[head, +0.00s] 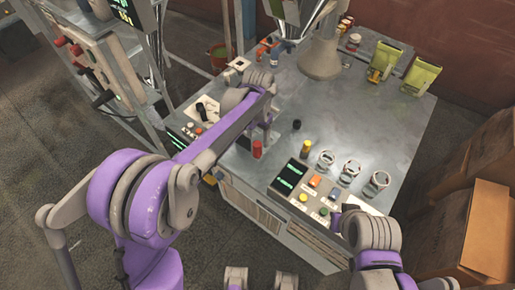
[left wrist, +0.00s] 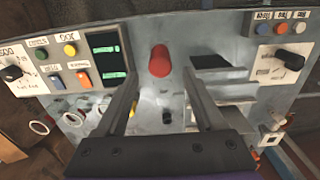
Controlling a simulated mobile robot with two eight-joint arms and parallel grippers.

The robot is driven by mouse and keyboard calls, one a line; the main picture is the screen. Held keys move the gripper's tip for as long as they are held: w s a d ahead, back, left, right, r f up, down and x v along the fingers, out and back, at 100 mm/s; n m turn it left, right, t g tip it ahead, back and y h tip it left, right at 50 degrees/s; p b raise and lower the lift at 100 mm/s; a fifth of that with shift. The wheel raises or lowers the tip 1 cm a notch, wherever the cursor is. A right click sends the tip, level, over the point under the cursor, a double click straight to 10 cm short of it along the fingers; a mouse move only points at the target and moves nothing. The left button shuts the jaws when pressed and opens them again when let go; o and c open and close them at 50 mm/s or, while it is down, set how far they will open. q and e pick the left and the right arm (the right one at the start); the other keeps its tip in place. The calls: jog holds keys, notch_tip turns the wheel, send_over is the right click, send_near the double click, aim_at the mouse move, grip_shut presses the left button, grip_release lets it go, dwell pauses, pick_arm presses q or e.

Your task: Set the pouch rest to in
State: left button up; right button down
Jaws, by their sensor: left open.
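A red knob (head: 257,149) stands at the front edge of the grey machine table (head: 345,118). No label on it can be read, so I cannot tell whether it is the pouch rest. My left gripper (head: 266,134) is open just behind it in the head view. In the left wrist view the red knob (left wrist: 159,60) shows between the two open fingers (left wrist: 160,78), toward their far ends. Nothing is held. Whether the fingers touch it cannot be told. My right arm is at the lower right of the head view, and its fingers cannot be made out.
A button panel with green displays (head: 308,190) lies right of the red knob. A yellow knob (head: 306,146), a black knob (head: 296,124) and several metal rings (head: 351,168) stand nearby. Another panel with a dial (head: 204,110) lies left. Green holders (head: 420,77) stand at the back right.

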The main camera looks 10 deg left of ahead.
aim_at(258, 148)
pick_arm(q)
notch_tip(258, 148, down, 8)
jog(key=shift+r, duration=0.15)
grip_shut()
dwell(0.5)
dwell(1.0)
